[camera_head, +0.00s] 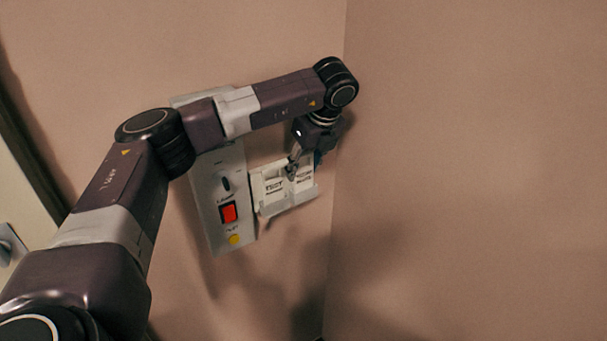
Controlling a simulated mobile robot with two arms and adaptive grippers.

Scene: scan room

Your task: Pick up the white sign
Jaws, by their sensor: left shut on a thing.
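The white sign (273,187) is a small pale piece with dark lettering on a wall-mounted white holder (290,204), right of the middle-left of the head view. My left gripper (292,174) reaches down to it from above and is shut on the white sign. The gripper's fingers cover the middle of the sign, between two patches of dark print. I cannot tell whether the sign still touches the holder behind and below it. My right gripper is not in view.
A white wall panel (213,222) with a red switch (229,212) and a yellow button (234,239) is just left of the sign. A wall corner stands close on the right. A door edge (30,170) shows at far left.

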